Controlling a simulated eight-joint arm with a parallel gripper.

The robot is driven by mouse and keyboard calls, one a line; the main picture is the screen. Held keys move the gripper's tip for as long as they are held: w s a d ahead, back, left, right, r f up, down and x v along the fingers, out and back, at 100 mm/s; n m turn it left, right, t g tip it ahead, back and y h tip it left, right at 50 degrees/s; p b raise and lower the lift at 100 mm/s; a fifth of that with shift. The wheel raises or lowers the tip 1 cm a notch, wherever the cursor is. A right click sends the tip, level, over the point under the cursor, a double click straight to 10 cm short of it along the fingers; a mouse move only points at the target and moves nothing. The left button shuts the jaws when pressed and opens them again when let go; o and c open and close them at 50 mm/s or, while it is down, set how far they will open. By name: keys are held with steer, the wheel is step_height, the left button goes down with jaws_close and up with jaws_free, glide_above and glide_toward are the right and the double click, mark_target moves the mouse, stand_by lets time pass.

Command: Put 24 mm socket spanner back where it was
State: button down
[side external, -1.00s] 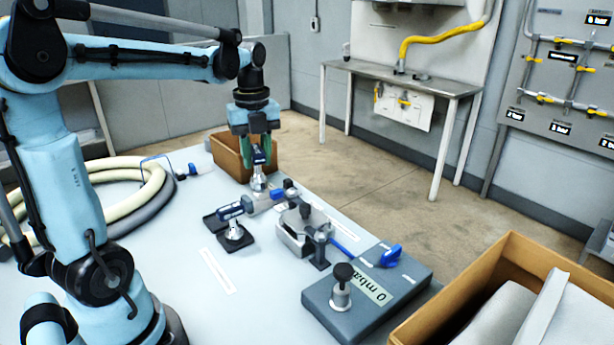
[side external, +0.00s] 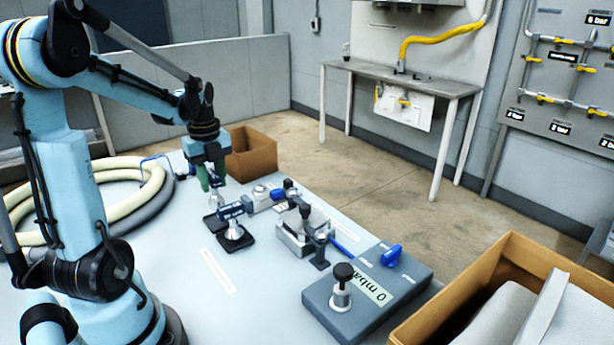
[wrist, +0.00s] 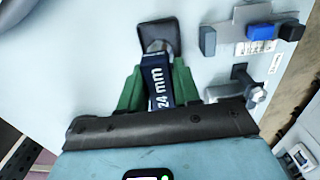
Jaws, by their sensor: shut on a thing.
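The 24 mm socket spanner has a dark blue handle with white "24 mm" lettering, seen in the wrist view (wrist: 160,90). My gripper (wrist: 158,80) is shut on this handle with its green fingers on either side. In the side view my gripper (side external: 212,182) holds the spanner upright above the bench, and the metal socket (side external: 214,200) shows below the fingers. A dark pad (side external: 212,224) lies under or close beside it; I cannot tell whether the socket touches it. The wrist view shows a dark pad (wrist: 158,32) just past the socket end.
A second blue-handled spanner (side external: 233,211) stands close to the right on its own dark pad (side external: 238,245). A fitting with a blue part (side external: 277,194) and a clamp (side external: 300,232) are farther right. A cardboard box (side external: 252,155) stands behind; coiled hose (side external: 150,185) lies left.

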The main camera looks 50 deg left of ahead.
mark_target(216, 197)
steer(key=shift+f, duration=2.05)
steer(key=shift+f, duration=0.1)
steer(key=c, duration=0.8)
jaws_free()
